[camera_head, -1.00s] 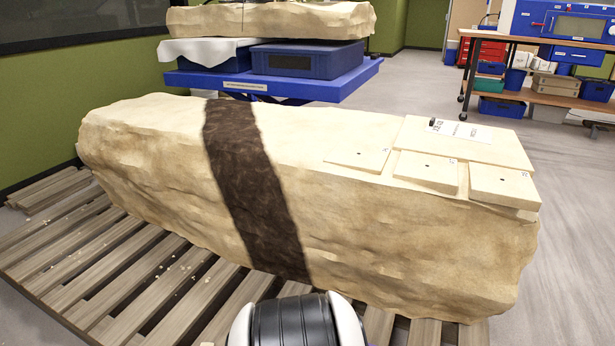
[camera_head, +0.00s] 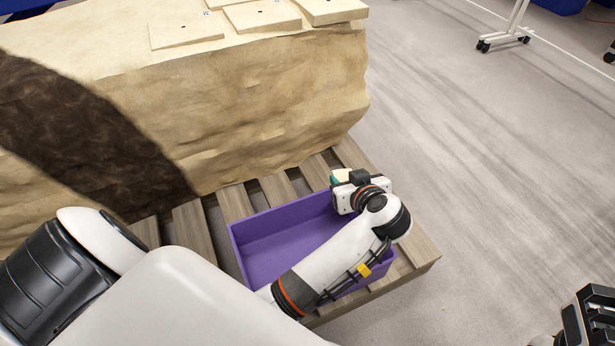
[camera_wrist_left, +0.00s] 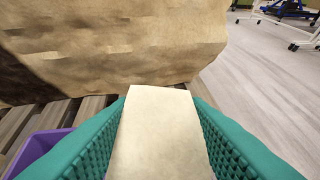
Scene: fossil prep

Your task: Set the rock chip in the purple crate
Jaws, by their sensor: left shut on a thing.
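The rock chip (camera_wrist_left: 158,135) is a pale, flat piece held between the ribbed teal fingers of my left gripper (camera_head: 340,177), which is shut on it. In the head view the chip is mostly hidden by the wrist. The purple crate (camera_head: 258,222) sits on the pallet, and its visible inside is empty. My left gripper is above the crate's far right part, and my forearm crosses over the crate and hides its right side. In the left wrist view the crate (camera_wrist_left: 40,150) shows at the lower left. Part of my right arm shows at the lower right; its finger state is unclear.
A large tan rock block (camera_head: 270,100) with a dark band stands behind the crate. Flat slabs (camera_head: 262,15) lie on its top. The wooden pallet (camera_head: 425,252) ends just right of the crate. Open grey floor (camera_head: 480,170) lies to the right.

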